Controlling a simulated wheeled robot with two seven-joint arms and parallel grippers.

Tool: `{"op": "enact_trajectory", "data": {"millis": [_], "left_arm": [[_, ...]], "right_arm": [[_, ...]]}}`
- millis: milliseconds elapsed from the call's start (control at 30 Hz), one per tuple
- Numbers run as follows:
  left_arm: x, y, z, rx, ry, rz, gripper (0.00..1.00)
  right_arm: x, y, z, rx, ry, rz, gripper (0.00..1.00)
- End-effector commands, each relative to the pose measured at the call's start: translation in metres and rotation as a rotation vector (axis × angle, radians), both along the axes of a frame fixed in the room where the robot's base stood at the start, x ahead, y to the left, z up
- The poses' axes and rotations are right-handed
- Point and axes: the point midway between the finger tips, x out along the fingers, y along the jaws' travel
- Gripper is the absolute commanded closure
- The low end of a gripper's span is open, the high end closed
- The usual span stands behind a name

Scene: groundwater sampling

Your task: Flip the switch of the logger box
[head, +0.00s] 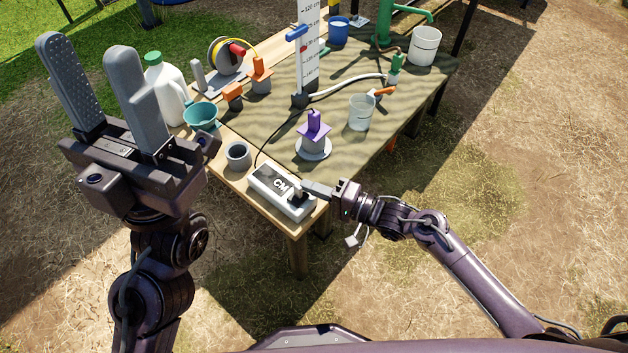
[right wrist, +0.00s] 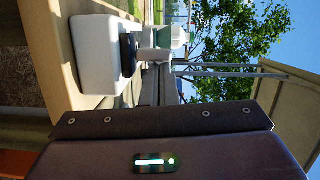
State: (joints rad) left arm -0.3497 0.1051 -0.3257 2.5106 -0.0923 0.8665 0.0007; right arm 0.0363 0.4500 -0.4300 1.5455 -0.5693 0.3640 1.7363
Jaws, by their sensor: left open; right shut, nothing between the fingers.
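The logger box (head: 267,186) is a low white box with a dark top face and white letters, of which "CM" shows. It lies at the near corner of the table. My right gripper (head: 305,188) is shut and empty, its fingertips over the right end of the box. I cannot tell whether they touch it. The switch is not clearly visible; the fingers cover that end. In the right wrist view a white rounded body with a dark part, seemingly the logger box (right wrist: 92,55), shows at upper left. My left gripper (head: 90,58) is open and empty, raised left of the table.
Bare ground lies to the right.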

Motion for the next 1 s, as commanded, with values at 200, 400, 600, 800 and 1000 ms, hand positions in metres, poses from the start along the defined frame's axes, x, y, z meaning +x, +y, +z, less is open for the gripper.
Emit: {"op": "enact_trajectory", "data": {"millis": [200, 400, 600, 800, 1000], "left_arm": [[0.071, -0.03, -0.043, 0.164, 0.423, 0.005, 0.55], [0.118, -0.052, -0.113, 0.327, 0.823, 0.003, 0.55], [0.123, -0.055, -0.13, 0.355, 0.888, 0.003, 0.55], [0.125, -0.056, -0.135, 0.367, 0.915, 0.002, 0.55], [0.132, -0.061, -0.169, 0.432, 1.071, -0.002, 0.55]], "right_arm": [[-0.001, 0.002, 0.005, -0.055, -0.055, 0.0, 1.0], [-0.003, 0.003, 0.007, -0.111, -0.11, -0.001, 1.0], [-0.003, 0.003, 0.003, -0.122, -0.122, -0.001, 1.0], [-0.003, 0.003, 0.005, -0.121, -0.121, -0.001, 1.0], [-0.002, 0.002, 0.009, -0.121, -0.121, -0.001, 1.0]]}}
